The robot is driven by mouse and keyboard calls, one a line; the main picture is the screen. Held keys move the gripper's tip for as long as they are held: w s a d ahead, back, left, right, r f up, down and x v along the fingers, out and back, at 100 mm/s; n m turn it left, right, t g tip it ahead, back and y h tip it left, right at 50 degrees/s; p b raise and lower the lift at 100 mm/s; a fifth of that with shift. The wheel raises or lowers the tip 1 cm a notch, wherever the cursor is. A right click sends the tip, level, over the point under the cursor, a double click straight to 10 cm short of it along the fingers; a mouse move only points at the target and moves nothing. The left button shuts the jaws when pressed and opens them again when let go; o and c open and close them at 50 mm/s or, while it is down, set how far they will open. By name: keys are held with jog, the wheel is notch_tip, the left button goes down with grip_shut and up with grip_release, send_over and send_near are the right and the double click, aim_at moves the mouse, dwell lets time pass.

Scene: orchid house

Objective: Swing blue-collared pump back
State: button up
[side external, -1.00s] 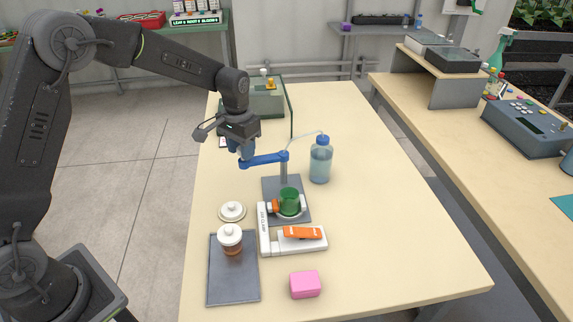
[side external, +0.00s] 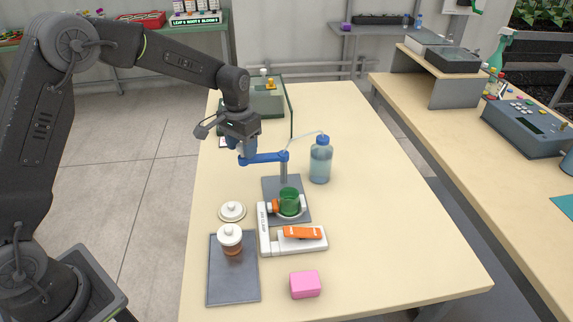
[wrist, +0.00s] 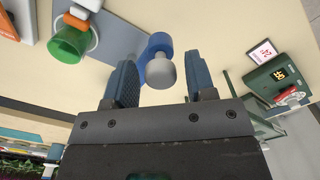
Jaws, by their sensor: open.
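A blue swing arm (side external: 266,158), which I take to be the blue-collared pump's arm, reaches left from a grey post (side external: 284,172) on a dark base plate (side external: 268,187). In the wrist view its blue part (wrist: 157,45) shows with a pale grey round knob (wrist: 160,72). My gripper (side external: 244,152) is over the arm's left end. In the wrist view my gripper (wrist: 160,85) is open, with one finger on each side of the knob and gaps visible. Whether a finger touches it is unclear. A green cup (side external: 289,201) sits beside the post in an orange-and-white holder.
A blue-capped bottle (side external: 320,162) with a thin tube stands right of the post. A white stand with an orange lever (side external: 303,232), a lidded jar (side external: 230,239) on a dark tray (side external: 222,285), a white lid (side external: 232,211) and a pink block (side external: 305,284) lie nearer. The table's right side is clear.

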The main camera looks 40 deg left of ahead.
jog(key=shift+o, duration=0.4)
jog(key=shift+r, duration=0.1)
jog(key=shift+r, duration=3.45)
